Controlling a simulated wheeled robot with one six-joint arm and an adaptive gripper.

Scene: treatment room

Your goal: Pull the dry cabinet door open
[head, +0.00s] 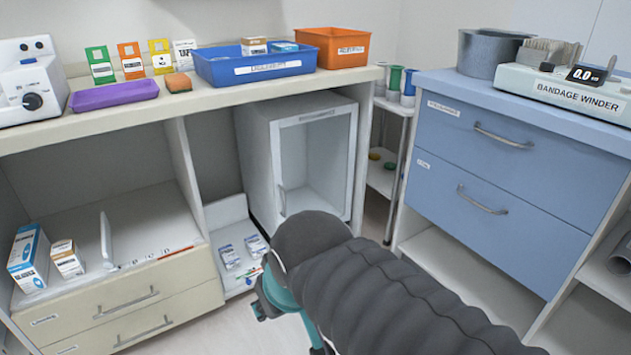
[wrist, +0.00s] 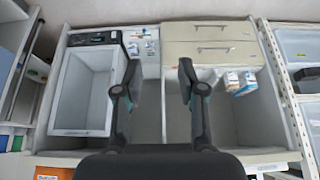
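The dry cabinet (head: 256,150) is a white box under the counter in the head view. Its door (head: 353,165) has a pale frame around what looks like a clear pane and appears closed. A slim upright handle (head: 282,201) is on the door's left side. In the wrist view, which is upside down, the cabinet door (wrist: 60,100) is at the left, with a dark panel beyond one end. My gripper (wrist: 156,80) is open and empty, apart from the door; its left finger overlaps the cabinet's edge in the picture. In the head view my arm partly hides my gripper (head: 268,300).
Beige drawers (head: 125,305) stand left of the cabinet. A low white tray (head: 228,212) with small packs sits between them. Blue drawers (head: 490,160) stand at the right. The counter (head: 215,98) above holds a blue bin (head: 255,68) and an orange bin (head: 335,47).

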